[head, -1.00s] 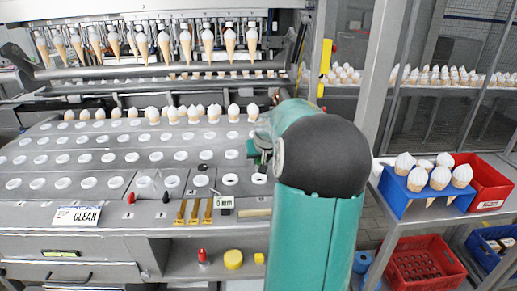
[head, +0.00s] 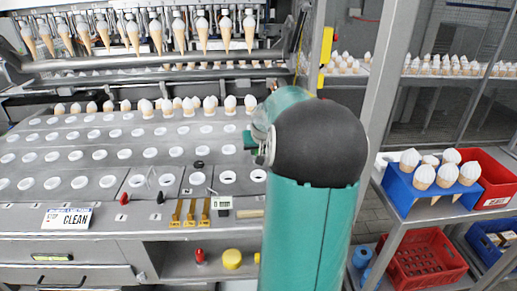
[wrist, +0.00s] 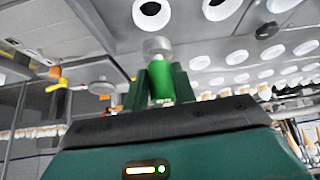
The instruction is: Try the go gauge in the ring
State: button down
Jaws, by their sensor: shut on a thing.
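My gripper (wrist: 160,85) is shut on the go gauge (wrist: 162,74), a green cylinder with a silver end, in the wrist view. The silver end points at a white ring (wrist: 151,16) in the plate. A gap shows between the gauge and this ring, and the ring's dark hole is empty. In the head view my gripper (head: 250,142) is over the right end of the plate, partly behind my arm. The gauge cannot be made out there. White rings with open holes sit in the front row, one at the right (head: 258,175).
Brass pieces (head: 190,212) and a small display (head: 221,203) lie on the plate's front edge. A row of cones (head: 150,108) stands along the back. A metal post (head: 372,110) and a blue cone box (head: 425,197) are at the right.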

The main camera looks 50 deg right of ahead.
jog(key=shift+a+f, duration=0.1)
jog(key=shift+f, duration=2.25)
jog(key=shift+f, duration=1.3)
dwell(1.6)
jog(key=shift+r+n+t+y, duration=0.15)
jog(key=shift+n+t+y, duration=0.2)
jog(key=shift+n, duration=0.45)
dwell(0.7)
jog(key=shift+r, duration=0.1)
jog(key=shift+r, duration=3.9)
